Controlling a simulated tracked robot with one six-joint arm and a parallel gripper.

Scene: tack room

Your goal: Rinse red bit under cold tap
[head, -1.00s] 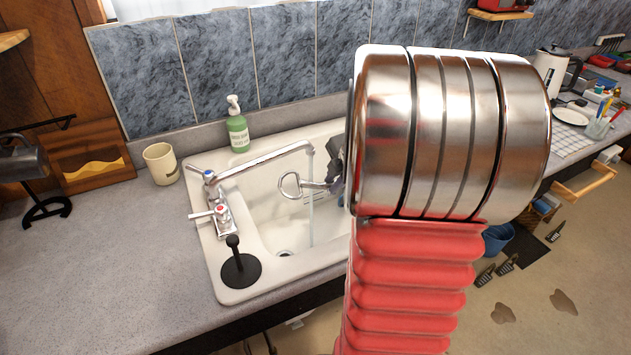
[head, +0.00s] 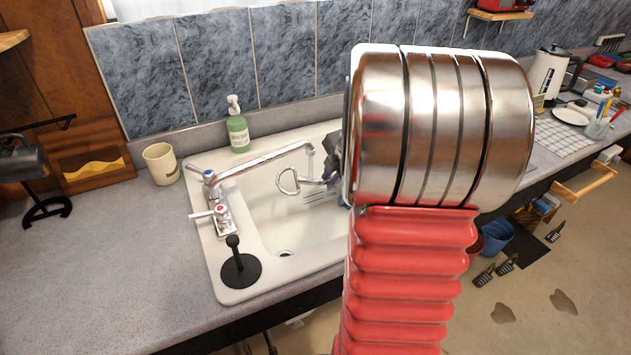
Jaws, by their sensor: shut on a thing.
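The bit (head: 289,181) shows as a silvery ring and short bar held over the sink basin; no red shows on the part in view. My gripper (head: 334,172) is shut on its right end, and my own arm hides most of the gripper and the rest of the bit. The tap (head: 265,160) reaches over the basin with its spout end (head: 309,149) just above and right of the ring. The tap has a blue-marked handle (head: 208,176) and a red-marked handle (head: 221,211). No water stream shows under the spout. The white sink (head: 272,232) lies below.
A green soap bottle (head: 238,131) stands behind the sink, and a cream mug (head: 161,164) stands to its left. A black plunger-shaped stopper (head: 239,269) sits on the sink's front left corner. The grey counter (head: 90,250) at left is mostly clear.

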